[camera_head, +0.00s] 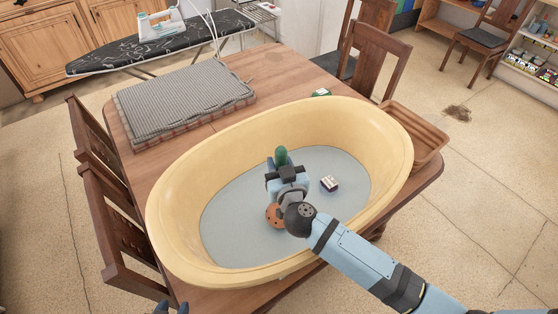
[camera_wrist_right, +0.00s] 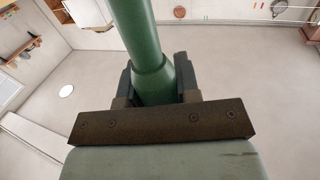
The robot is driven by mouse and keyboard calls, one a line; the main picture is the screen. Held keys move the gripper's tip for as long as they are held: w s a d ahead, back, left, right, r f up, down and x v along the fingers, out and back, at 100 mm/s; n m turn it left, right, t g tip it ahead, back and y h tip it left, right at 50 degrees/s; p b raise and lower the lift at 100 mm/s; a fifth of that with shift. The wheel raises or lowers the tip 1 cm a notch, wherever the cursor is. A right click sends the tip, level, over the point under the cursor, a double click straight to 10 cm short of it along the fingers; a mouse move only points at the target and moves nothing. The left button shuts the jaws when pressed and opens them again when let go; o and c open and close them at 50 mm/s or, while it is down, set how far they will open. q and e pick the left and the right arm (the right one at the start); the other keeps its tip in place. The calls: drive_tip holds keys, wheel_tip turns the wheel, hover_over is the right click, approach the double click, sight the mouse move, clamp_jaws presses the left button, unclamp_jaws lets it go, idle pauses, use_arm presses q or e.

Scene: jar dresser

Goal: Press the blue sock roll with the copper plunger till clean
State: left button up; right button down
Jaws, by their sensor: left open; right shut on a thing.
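The plunger has a green handle (camera_head: 281,156) and a round copper head (camera_head: 274,215). My right gripper (camera_head: 284,170) is shut on the handle, above the inside of the large yellow tub (camera_head: 170,215). In the right wrist view the green handle (camera_wrist_right: 150,75) stands between the two dark fingers. The copper head shows low in the tub, partly hidden by my right wrist. Whether it touches the water or anything under it, I cannot tell. I see no blue sock roll; my arm hides part of the tub. Only a bit of my left gripper (camera_head: 170,307) shows at the bottom edge.
Grey-blue water (camera_head: 235,235) covers the tub's floor. A small pale-topped dark block (camera_head: 329,183) is in it, right of my gripper. A brown basket (camera_head: 418,135) and folded grey cloth (camera_head: 185,97) lie on the table beside the tub. Wooden chairs (camera_head: 115,220) stand at the left.

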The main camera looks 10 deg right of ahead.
drive_tip(key=shift+r, duration=0.1)
idle(0.3)
drive_tip(key=shift+r+p, duration=1.7)
drive_tip(key=shift+p, duration=1.35)
drive_tip(key=shift+f, duration=0.1)
drive_tip(key=shift+f+b, duration=0.7)
drive_tip(key=shift+f, duration=1.05)
drive_tip(key=shift+r, duration=0.15)
